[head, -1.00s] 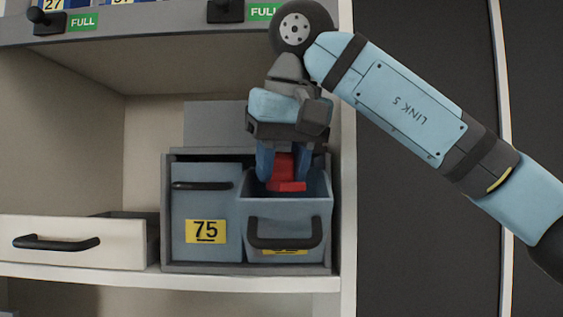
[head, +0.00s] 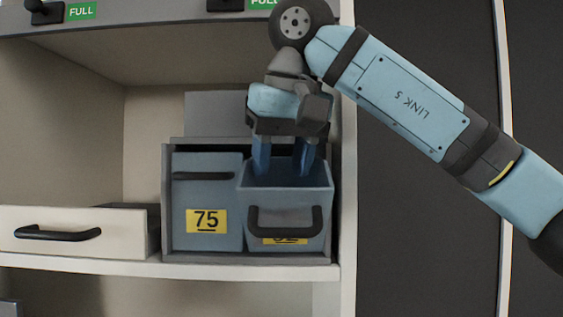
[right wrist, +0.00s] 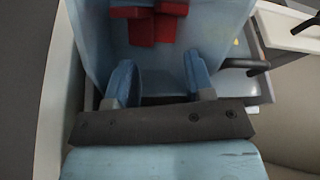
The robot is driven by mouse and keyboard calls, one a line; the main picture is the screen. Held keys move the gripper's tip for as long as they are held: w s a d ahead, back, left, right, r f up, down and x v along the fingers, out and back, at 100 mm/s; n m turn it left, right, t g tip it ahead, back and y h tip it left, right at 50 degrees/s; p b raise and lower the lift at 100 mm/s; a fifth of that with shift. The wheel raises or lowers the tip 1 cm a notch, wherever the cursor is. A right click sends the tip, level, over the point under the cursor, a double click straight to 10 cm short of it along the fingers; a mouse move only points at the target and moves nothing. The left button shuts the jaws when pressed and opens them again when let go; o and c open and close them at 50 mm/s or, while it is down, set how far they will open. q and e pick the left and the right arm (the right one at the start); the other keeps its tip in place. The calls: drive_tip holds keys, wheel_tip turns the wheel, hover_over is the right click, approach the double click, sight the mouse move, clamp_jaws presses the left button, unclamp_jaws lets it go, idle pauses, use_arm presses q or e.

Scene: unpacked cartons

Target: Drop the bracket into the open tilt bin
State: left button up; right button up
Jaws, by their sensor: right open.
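The open tilt bin (head: 287,207) is grey-blue, with a black handle and a partly hidden yellow label, and sits tipped forward at the right of a grey two-bin case. My right gripper (head: 284,170) points down into its mouth, with blue fingers apart and nothing between them. In the right wrist view the fingers (right wrist: 156,85) are spread, and the red bracket (right wrist: 146,22) lies inside the bin beyond the fingertips, apart from them. The bracket is hidden in the head view. My left gripper is in no view.
A closed bin labelled 75 (head: 207,205) stands left of the open one. A cream drawer (head: 75,232) with a black handle sticks out at the left. The white upright (head: 347,150) is close on the right.

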drive_tip(key=v, duration=1.2)
drive_tip(key=shift+r, duration=0.35)
